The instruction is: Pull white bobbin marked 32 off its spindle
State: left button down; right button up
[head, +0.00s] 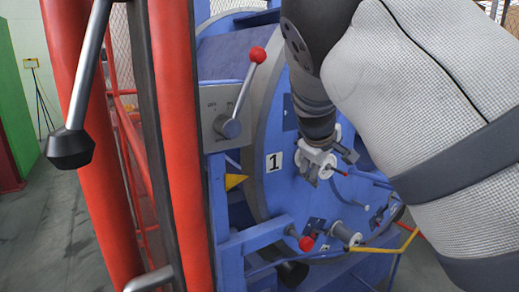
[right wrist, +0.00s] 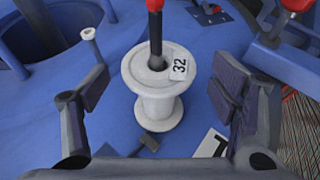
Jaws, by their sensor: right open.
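The white bobbin marked 32 (right wrist: 158,107) sits on a dark spindle (right wrist: 155,45) with a red tip, in the middle of the right wrist view. Its label 32 is on the top flange, to the right of the spindle. My right gripper (right wrist: 162,92) is open, with one dark-padded finger on each side of the bobbin and a gap on both sides. In the head view my right gripper (head: 318,165) is at the blue disc beside the number 1 plate, and it largely hides the bobbin. My left gripper is not in view.
The blue disc (head: 280,195) carries other spindles and a grey bobbin (head: 341,231) below. A control box (head: 222,115) with a red-knobbed lever (head: 245,90) stands left of my gripper. Red frame posts (head: 178,130) stand farther left. A bare bolt (right wrist: 90,36) is near the left finger.

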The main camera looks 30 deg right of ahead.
jog(key=shift+x, duration=1.4)
jog(key=shift+r, duration=0.1)
jog(key=shift+c, duration=0.5)
grip_shut()
